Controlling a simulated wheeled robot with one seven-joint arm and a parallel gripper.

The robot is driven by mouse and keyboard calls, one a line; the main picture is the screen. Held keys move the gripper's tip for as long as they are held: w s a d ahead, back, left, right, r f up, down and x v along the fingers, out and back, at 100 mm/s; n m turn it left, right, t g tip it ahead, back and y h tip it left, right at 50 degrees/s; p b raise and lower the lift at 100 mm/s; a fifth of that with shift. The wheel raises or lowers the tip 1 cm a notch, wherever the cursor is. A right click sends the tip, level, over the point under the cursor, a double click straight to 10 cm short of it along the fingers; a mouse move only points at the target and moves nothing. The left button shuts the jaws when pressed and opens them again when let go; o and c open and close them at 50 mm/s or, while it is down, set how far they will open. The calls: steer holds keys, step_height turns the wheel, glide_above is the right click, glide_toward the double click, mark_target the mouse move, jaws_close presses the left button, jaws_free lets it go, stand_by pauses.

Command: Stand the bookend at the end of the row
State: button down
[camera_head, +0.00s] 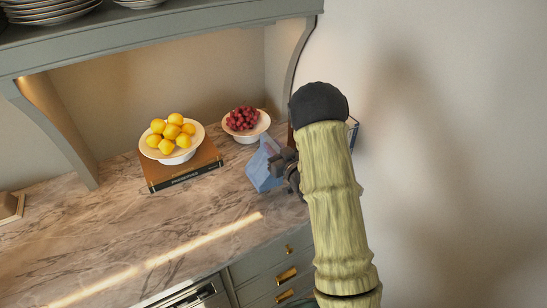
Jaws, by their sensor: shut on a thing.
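A blue angular piece (261,168), which looks like the bookend, is in the jaws of my dark gripper (277,165), over the right part of the marble counter. It looks tilted. I cannot tell whether it touches the counter. My arm comes in from the lower right and covers the area to the right of the gripper. A bit of something dark blue and pale (353,134) shows past the arm's right side, perhaps part of the row. The rest of the row is hidden.
A bowl of lemons (171,154) stands on a brown book (190,173) on the counter. A bowl of red grapes (252,136) is close behind the blue piece. The counter's front left (110,245) is clear. A shelf with plates (50,15) hangs above.

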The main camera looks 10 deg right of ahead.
mark_target(263, 163)
steer(key=shift+f, duration=0.15)
steer(key=shift+f+p, duration=0.55)
steer(key=shift+f, duration=1.5)
steer(key=c, duration=1.7)
jaws_free()
steer(key=shift+f, duration=0.15)
steer(key=o, duration=0.4)
steer(key=shift+o, duration=0.2)
